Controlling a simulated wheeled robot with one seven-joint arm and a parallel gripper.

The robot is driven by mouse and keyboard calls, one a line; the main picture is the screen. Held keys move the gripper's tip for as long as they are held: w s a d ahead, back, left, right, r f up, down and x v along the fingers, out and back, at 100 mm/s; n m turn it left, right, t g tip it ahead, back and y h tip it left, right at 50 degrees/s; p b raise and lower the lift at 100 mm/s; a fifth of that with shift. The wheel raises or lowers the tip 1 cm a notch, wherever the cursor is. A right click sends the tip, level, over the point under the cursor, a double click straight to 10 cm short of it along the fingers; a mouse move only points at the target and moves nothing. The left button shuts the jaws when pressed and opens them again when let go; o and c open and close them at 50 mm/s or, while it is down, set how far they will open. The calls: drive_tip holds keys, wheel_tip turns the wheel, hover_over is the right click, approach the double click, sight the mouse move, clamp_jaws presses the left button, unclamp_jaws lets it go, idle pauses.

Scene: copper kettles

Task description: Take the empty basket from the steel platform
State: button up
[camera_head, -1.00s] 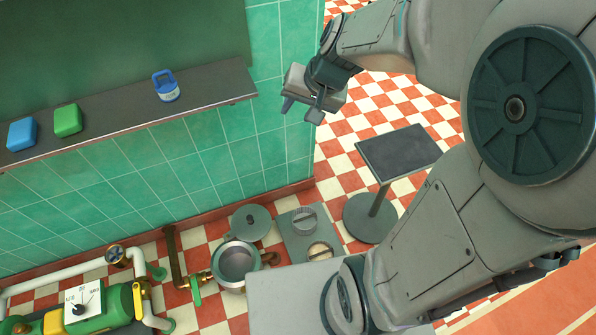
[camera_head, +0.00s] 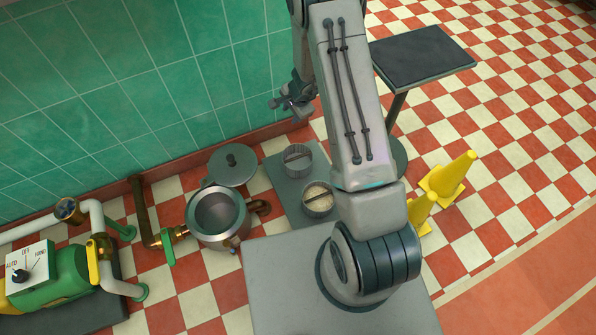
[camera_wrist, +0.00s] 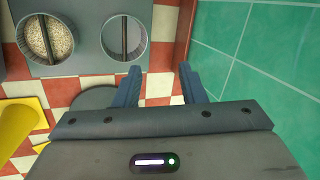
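The steel platform (camera_head: 284,187) is a low grey slab on the checkered floor, and it shows in the wrist view (camera_wrist: 86,22). The empty basket (camera_head: 297,152) is a round grey cup with a bar across its top, at the platform's far end. My gripper (camera_head: 284,102) is above and beyond the empty basket, near the wall. Its fingers (camera_wrist: 160,84) are apart with nothing between them.
The green tiled wall (camera_head: 200,90) is close to my gripper. A pot (camera_head: 216,212) and its lid (camera_head: 231,165) are left of the platform. A dark-topped stand (camera_head: 420,55) and yellow cones (camera_head: 448,178) are to the right. Pipes and a pump (camera_head: 50,280) are at lower left.

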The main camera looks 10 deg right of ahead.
drive_tip(key=m+g+h+b, duration=0.1)
drive_tip(key=m+b, duration=0.1)
drive_tip(key=b, duration=0.3)
approach(298, 157)
drive_tip(key=shift+b+x, duration=1.7)
drive_tip(key=shift+x, duration=4.55)
drive_tip(key=shift+r, duration=0.1)
clamp_jaws()
